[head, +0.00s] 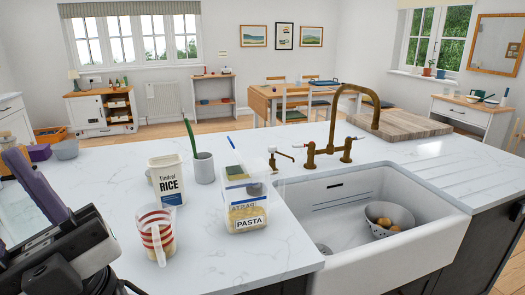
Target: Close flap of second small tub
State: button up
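A white rice tub (167,186) stands upright on the worktop, left of the sink. A clear pasta tub (246,217) stands to its right, close to the sink edge, with pasta visible inside. Its top has pale and blue parts, and I cannot tell clearly whether a flap there is raised. Which tub is the second one is not shown. My arm's end (62,240), with purple and grey-black parts, is at the lower left, apart from both tubs. Its fingertips cannot be made out.
A red-striped measuring jug (156,236) stands in front of the rice tub. The white sink (375,258) holds a colander (389,218) with eggs. A brass tap (345,112) and a wooden board (400,132) are behind. The left worktop is mostly clear.

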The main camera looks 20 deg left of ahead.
aim_at(245, 187)
jog(key=i+l, duration=0.15)
jog(key=l, duration=0.15)
jog(key=i+l, duration=0.15)
jog(key=l, duration=0.2)
jog(key=i+l+u, duration=0.1)
jog(key=l, duration=0.2)
jog(key=i+l+u, duration=0.1)
jog(key=u, duration=0.95)
jog(key=k+z, duration=0.1)
jog(key=z, duration=0.4)
